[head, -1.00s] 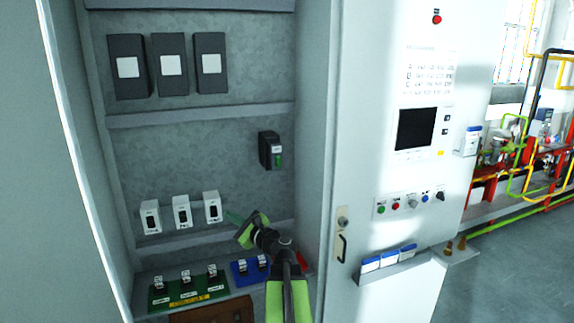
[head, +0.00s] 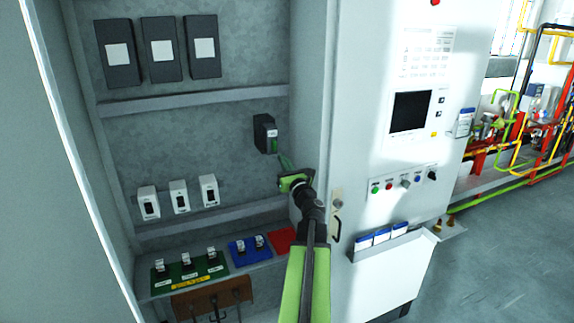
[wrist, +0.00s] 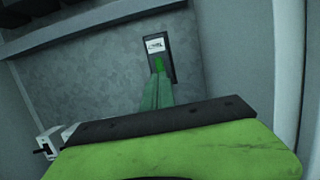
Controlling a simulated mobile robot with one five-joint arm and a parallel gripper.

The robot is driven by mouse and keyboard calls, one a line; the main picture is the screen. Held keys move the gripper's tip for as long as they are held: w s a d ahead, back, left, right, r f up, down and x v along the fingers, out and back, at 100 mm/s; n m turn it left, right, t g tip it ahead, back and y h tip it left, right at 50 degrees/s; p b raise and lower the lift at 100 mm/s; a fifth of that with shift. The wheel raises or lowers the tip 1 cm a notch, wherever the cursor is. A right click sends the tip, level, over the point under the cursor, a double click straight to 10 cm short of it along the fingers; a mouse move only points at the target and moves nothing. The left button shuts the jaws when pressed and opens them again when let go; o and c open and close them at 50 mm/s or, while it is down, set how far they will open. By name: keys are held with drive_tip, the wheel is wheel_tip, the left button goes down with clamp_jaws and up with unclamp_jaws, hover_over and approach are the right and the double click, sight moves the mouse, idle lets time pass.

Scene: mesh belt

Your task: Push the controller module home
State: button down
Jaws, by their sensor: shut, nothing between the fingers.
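The controller module (head: 264,133) is a dark box with a white label and a green part on its front, on the cabinet's grey back panel at the right. It also shows in the wrist view (wrist: 156,44), upper middle. My gripper (head: 283,157) is shut and empty, its thin green fingers pointing at the module from just below and right of it. In the wrist view the fingertips (wrist: 159,72) overlap the module's lower green part. I cannot tell whether they touch it. The fingers hide some of the module's lower front.
White switch units (head: 180,195) stand in a row at the lower left. A green tray (head: 190,270), a blue tray (head: 250,247) and a red block (head: 281,239) lie on the ledge below. The cabinet door (head: 385,140) is close on the right.

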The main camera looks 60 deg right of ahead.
drive_tip(key=p+x, duration=0.1)
drive_tip(key=x, duration=0.4)
drive_tip(key=shift+w+d+r, duration=0.15)
drive_tip(key=shift+w+d, duration=0.05)
drive_tip(key=shift+w, duration=0.1)
drive_tip(key=shift+w+d, duration=0.15)
drive_tip(key=shift+w, duration=0.05)
drive_tip(key=shift+w+d, duration=0.5)
drive_tip(key=shift+w, duration=0.1)
drive_tip(key=shift+s+a, duration=0.1)
approach(275, 147)
drive_tip(key=shift+s+a+r, duration=0.2)
drive_tip(key=shift+r, duration=0.3)
drive_tip(key=shift+s+a+r, duration=0.2)
drive_tip(key=shift+r, duration=0.35)
